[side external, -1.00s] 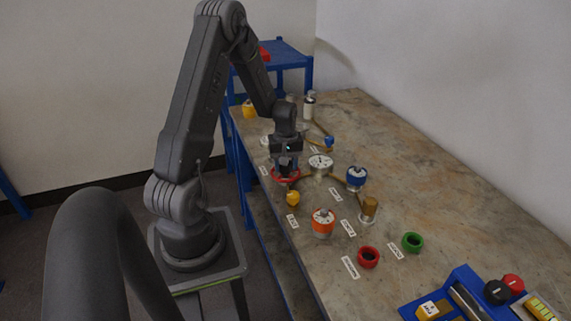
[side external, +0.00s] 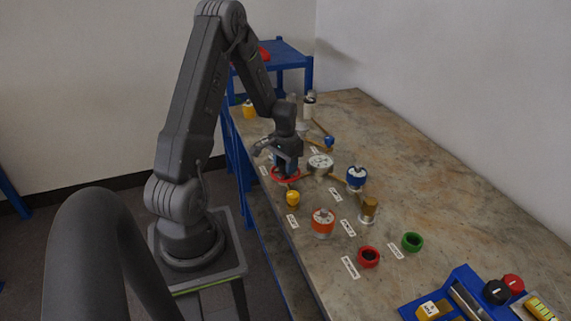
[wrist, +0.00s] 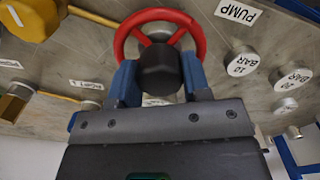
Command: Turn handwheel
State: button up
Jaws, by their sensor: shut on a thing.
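The red handwheel (side external: 288,180) lies near the left edge of the table in the side view. In the wrist view the handwheel (wrist: 163,15) shows as a red ring with spokes at the top. My gripper (side external: 285,166) points down at it from above. In the wrist view my gripper (wrist: 158,75) has its two blue fingers at the near side of the wheel, with a dark blocky hub between them. The gripper is shut on the handwheel. The exact finger contact is partly hidden by the hub and fingers.
A yellow knob (side external: 293,198) stands close in front of the wheel, and a white dial gauge (side external: 320,163) to its right. An orange-topped gauge (side external: 322,222), a blue-topped valve (side external: 357,177) and brass pipes are nearby.

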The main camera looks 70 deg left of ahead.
jog(key=m, duration=0.3)
jog(key=shift+m, duration=2.2)
jog(key=o, duration=0.9)
jog(key=shift+r, duration=0.1)
notch_tip(320, 180, up, 14)
jog(key=shift+f, duration=0.15)
